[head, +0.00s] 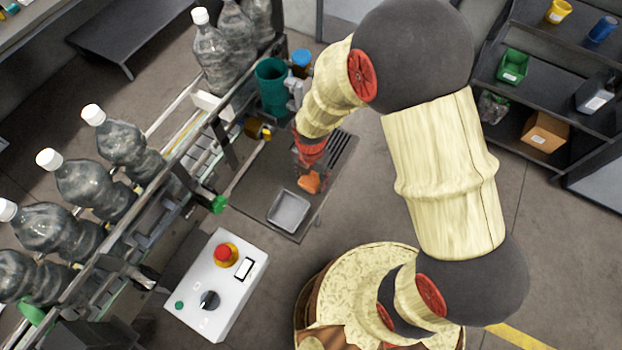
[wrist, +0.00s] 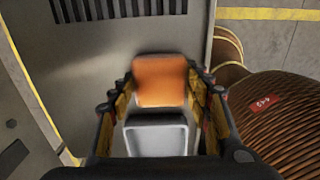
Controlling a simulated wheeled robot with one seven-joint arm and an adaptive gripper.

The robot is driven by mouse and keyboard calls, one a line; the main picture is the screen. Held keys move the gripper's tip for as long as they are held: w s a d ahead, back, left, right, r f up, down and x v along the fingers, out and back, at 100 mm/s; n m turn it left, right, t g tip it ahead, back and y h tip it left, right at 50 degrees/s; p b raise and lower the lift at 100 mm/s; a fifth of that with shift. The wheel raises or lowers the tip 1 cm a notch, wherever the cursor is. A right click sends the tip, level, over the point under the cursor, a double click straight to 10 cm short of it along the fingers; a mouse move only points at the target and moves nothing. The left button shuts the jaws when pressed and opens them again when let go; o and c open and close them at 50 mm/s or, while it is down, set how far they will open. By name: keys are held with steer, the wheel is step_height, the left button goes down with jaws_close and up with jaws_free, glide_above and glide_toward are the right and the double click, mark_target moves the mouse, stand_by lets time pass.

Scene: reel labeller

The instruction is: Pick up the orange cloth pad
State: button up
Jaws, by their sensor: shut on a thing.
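The orange cloth pad (wrist: 160,82) is between the two fingers of my gripper (wrist: 162,95) in the wrist view, and the fingers are shut on it. A shallow grey tray (head: 274,221) lies on the dark metal plate just in front of the pad. The tray also shows in the wrist view (wrist: 157,137), below the pad. I cannot tell whether the pad touches the plate.
A conveyor with large clear bottles (head: 90,185) runs along the left. A control box (head: 213,290) with a red button stands below the plate (head: 250,185). A teal cup (head: 272,85) stands behind it. Shelves (head: 545,75) are at the upper right.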

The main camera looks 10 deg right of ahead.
steer(key=shift+r, duration=0.1)
steer(key=shift+r, duration=0.55)
steer(key=s+a+r+p, duration=0.1)
steer(key=s+a+r, duration=0.4)
steer(key=s+r, duration=0.6)
steer(key=shift+s+a+r, duration=0.15)
steer(key=shift+s+r, duration=0.2)
steer(key=shift+s, duration=0.7)
steer(key=o, duration=0.5)
steer(key=c, duration=0.5)
steer(key=shift+w, duration=0.1)
